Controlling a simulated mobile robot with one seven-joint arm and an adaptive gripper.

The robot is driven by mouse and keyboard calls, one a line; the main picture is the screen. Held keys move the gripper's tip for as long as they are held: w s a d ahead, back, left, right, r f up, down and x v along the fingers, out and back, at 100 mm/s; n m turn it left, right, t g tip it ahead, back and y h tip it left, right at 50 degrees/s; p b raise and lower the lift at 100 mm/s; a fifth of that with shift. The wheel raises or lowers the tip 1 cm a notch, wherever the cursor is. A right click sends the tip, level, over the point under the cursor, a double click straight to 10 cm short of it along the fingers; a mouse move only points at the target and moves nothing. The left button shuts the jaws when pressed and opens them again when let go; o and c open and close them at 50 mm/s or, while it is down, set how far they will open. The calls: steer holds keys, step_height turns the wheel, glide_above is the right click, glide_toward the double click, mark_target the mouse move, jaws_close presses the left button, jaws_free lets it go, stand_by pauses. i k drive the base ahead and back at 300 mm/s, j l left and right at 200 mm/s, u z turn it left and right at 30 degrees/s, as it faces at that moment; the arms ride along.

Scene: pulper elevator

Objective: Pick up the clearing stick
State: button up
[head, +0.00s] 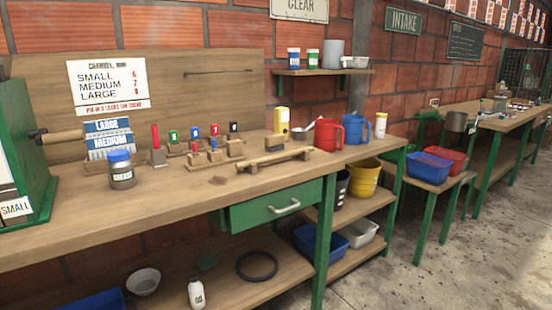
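A pale wooden stick (274,159), which looks like the clearing stick, lies roughly level across low wooden rests on the workbench (130,205). It is near the bench's front edge, above the green drawer (277,206). A small brush-like block (274,143) stands just behind it and overlaps it in the picture. A thin dark rod (218,72) also runs across the wooden backboard. My gripper is not in view.
Behind and left of the stick stand several colour-topped tools (213,133). A grease jar (121,170) is further left. Concrete floor (440,265) is open at right.

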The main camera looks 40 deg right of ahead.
mark_target(243, 164)
steer(key=i+l+z, duration=0.4)
steer(key=l, duration=0.15)
steer(key=i+l+z, duration=0.75)
steer(key=i, duration=0.2)
steer(key=i+j, duration=0.1)
steer(key=i, duration=0.2)
